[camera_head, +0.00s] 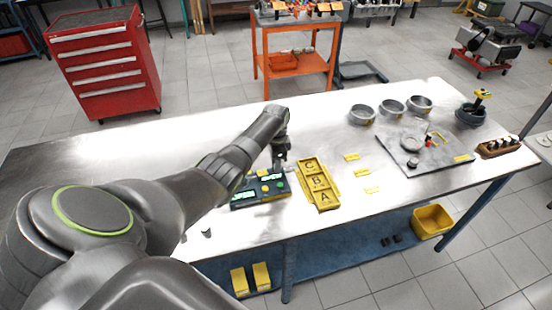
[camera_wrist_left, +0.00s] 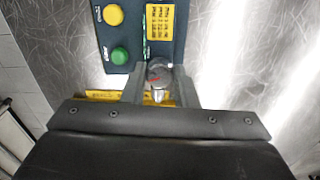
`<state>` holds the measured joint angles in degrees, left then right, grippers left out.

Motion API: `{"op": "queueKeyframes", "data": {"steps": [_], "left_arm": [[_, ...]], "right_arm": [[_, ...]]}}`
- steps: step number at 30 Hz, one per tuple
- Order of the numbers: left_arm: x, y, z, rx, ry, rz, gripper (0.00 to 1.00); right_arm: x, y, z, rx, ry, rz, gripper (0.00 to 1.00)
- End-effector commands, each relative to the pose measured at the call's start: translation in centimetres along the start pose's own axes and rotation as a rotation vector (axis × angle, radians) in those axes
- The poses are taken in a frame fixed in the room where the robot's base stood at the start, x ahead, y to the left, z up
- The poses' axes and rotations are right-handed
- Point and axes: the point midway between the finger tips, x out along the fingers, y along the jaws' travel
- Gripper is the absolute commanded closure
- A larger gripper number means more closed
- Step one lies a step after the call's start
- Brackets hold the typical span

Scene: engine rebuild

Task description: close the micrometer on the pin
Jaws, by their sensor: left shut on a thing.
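A dark box (camera_head: 262,190) with lit green displays and round buttons sits on the bench. In the left wrist view the box (camera_wrist_left: 135,45) shows a yellow button, a green button and a yellow label. My left gripper (camera_head: 281,164) reaches down at the box's far right side. In the left wrist view its fingers (camera_wrist_left: 159,84) are shut on a small silvery round piece (camera_wrist_left: 158,72) with a red mark, right at the box's edge. I cannot tell whether this piece is the pin or part of the micrometer. My right gripper is not in view.
A yellow tray (camera_head: 309,168) marked A, B, C lies right of the box. Several metal rings (camera_head: 362,114) and a grey plate (camera_head: 425,141) with parts lie farther right. A small dark cylinder (camera_head: 206,233) stands near the front edge. The bench's back left is clear.

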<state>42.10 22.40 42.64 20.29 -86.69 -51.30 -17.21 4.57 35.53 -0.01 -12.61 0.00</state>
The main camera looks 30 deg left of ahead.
Motion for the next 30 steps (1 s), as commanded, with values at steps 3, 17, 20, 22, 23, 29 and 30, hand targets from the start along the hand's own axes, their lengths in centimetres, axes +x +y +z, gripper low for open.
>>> {"op": "queueKeyframes", "data": {"steps": [3, 17, 20, 22, 23, 29, 30], "left_arm": [[-0.23, -0.04, -0.01, -0.112, 0.000, -0.001, 0.97], [-0.06, -0.05, 0.01, -0.548, 0.000, -0.002, 0.97], [-0.06, -0.04, 0.00, -0.643, 0.000, -0.002, 0.97], [-0.07, -0.04, 0.00, -0.709, 0.000, -0.002, 0.97], [-0.07, -0.04, 0.00, -0.737, 0.000, -0.002, 0.97], [-0.08, -0.03, -0.01, -0.908, 0.000, -0.002, 0.97], [-0.08, -0.03, -0.02, -0.938, 0.000, -0.002, 0.97]], "right_arm": [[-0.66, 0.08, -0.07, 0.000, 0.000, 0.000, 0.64], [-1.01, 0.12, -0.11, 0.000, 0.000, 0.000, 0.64], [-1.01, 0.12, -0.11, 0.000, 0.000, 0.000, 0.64], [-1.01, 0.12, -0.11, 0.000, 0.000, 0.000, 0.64], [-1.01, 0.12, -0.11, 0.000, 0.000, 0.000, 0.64], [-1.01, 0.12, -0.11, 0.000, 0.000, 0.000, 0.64], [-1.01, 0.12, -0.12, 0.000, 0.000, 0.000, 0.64]]}}
